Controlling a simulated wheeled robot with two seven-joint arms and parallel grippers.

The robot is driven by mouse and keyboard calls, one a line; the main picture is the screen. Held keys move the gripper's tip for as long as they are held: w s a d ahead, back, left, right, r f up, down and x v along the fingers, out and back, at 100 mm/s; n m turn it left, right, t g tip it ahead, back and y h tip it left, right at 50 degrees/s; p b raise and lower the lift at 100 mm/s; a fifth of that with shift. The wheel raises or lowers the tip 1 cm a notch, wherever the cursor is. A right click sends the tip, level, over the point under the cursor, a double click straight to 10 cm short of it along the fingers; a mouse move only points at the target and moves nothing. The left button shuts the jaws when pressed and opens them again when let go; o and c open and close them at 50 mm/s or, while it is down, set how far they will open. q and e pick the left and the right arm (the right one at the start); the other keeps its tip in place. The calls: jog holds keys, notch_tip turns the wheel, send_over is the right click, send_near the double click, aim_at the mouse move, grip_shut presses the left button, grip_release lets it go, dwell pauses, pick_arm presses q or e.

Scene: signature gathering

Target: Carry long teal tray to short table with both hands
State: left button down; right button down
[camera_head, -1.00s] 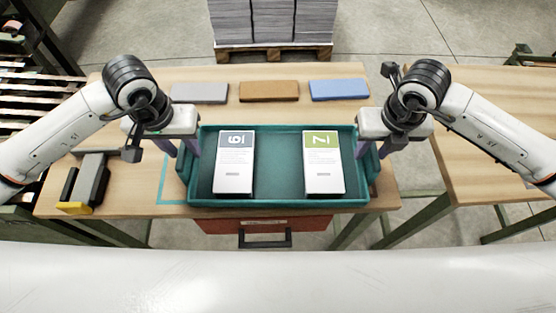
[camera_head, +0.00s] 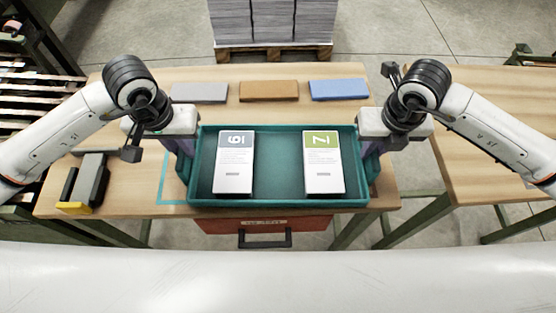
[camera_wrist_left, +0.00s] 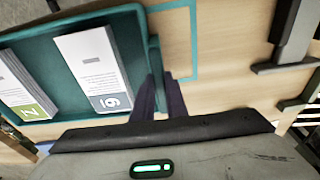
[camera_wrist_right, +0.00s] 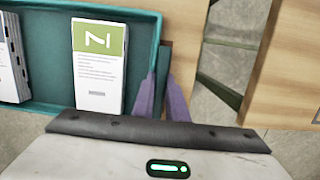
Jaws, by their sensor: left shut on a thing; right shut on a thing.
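The long teal tray (camera_head: 278,168) rests on the near part of the wooden table. Inside it lie a booklet stack marked 6 (camera_head: 233,165) at the left and one marked 7 (camera_head: 323,165) at the right. My left gripper (camera_head: 187,160) is shut on the tray's left end; the left wrist view shows its fingers (camera_wrist_left: 160,98) around the end wall. My right gripper (camera_head: 371,158) is shut on the tray's right end; the right wrist view shows its fingers (camera_wrist_right: 163,98) there. The fingertips are partly hidden by the tray wall.
Grey (camera_head: 199,92), brown (camera_head: 269,91) and blue (camera_head: 338,89) blocks lie along the table's back edge. A dark stapler-like tool (camera_head: 88,182) is at the left. Another wooden table (camera_head: 500,130) stands right across a gap. A pallet of paper stacks (camera_head: 272,25) is behind.

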pick_arm(q)
jog(key=shift+w+r, duration=0.1)
jog(key=shift+r, duration=0.2)
pick_arm(e)
jog(key=shift+w+r, duration=0.1)
jog(key=shift+r, duration=0.15)
dwell(0.4)
